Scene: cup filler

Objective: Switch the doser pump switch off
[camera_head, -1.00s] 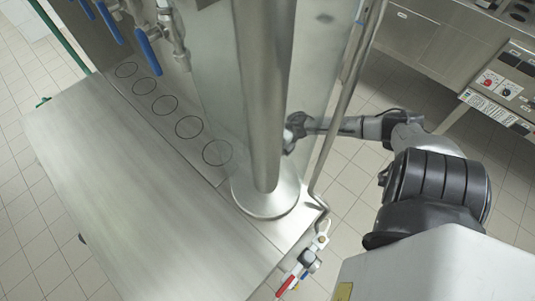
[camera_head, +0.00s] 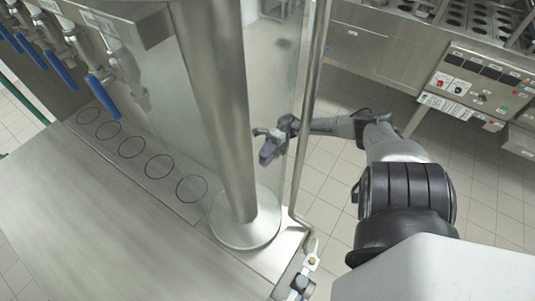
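A steel control panel (camera_head: 478,88) at the right carries a row of dark switches (camera_head: 492,70), a red switch (camera_head: 442,80) and a dark one beside it. The labels are too small to read, so I cannot tell which is the doser pump switch. My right gripper (camera_head: 268,150) is at the middle of the view, left of the panel and well apart from it. It shows partly behind the thin steel pipe and the clear screen. I cannot make out its finger gap. My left gripper is out of view.
A thick steel column (camera_head: 222,110) and a thin pipe (camera_head: 306,120) stand left of my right arm. Blue-handled taps (camera_head: 102,94) hang over a steel counter (camera_head: 80,215) with marked circles. Tiled floor (camera_head: 335,190) lies open between the counter and the panel.

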